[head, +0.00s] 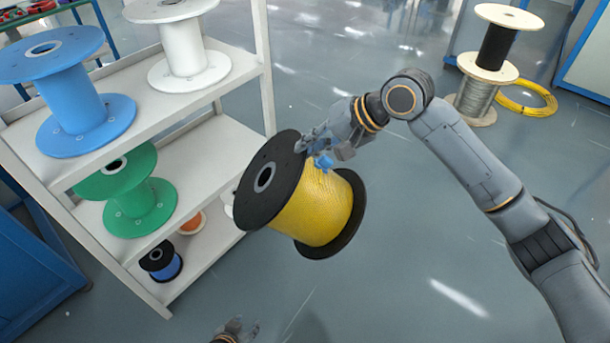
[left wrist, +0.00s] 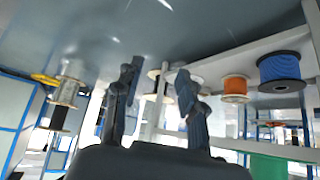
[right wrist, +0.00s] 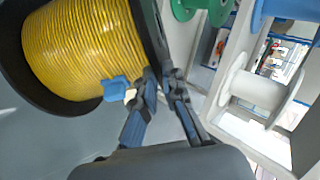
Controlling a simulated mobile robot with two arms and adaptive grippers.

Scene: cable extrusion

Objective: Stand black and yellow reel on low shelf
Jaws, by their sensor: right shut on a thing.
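The black and yellow reel (head: 325,210) hangs tilted in the air, right of the shelf rack. It has black flanges and yellow cable. My right gripper (head: 312,145) is shut on the edge of its upper black flange; in the right wrist view the flange runs between the fingers (right wrist: 162,82). The low shelf (head: 208,252) is the bottom board of the white rack; the reel is apart from it and hides part of its right end. My left gripper (head: 242,328) is low at the bottom edge, empty, with fingers apart in the left wrist view (left wrist: 158,82).
A blue-black reel (head: 163,262) and an orange reel (head: 192,222) stand on the low shelf. A rack post (head: 264,70) rises at the right end.

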